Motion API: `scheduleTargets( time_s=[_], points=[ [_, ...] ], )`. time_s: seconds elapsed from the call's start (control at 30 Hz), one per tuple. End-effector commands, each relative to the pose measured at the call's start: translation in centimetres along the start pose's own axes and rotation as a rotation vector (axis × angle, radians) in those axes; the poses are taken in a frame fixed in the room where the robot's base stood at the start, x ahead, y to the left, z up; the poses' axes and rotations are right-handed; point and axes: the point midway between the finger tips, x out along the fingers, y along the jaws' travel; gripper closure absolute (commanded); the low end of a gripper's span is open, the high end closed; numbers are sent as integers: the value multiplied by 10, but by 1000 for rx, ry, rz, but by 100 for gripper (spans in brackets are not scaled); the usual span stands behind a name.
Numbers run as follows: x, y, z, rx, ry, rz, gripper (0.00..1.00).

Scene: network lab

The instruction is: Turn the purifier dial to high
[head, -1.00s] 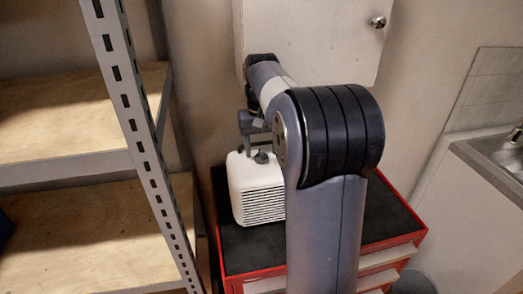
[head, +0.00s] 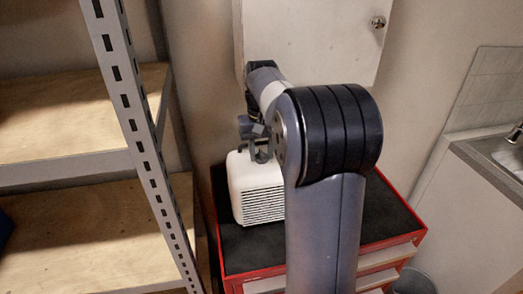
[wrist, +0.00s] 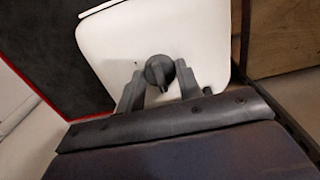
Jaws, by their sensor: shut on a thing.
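The white purifier (head: 242,178), with a slatted front grille, stands on the black top of a red-edged cabinet. In the wrist view its pale top (wrist: 115,42) carries a dark round dial (wrist: 156,68) with a raised ridge. My gripper (head: 261,156) is above the purifier's top, pointing down. In the wrist view its two fingers (wrist: 159,76) sit on either side of the dial, shut on it. I cannot read any setting marks around the dial. My arm hides the right part of the purifier in the head view.
The cabinet's black top (head: 385,222) is bare to the right of my arm. A metal shelf rack (head: 140,130) stands close on the left. A white wall cabinet (head: 315,35) hangs behind my arm. A sink counter (head: 490,165) is at the right.

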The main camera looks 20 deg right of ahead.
Motion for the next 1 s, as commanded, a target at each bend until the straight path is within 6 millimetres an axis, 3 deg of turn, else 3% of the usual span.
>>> scheduleTargets(
  time_s=[0.47, 1.0],
  points=[
    [-2, 0, 0, 118, 1, 0, 89],
    [-3, 0, -1, 602, 2, -1, 89]
  ],
)
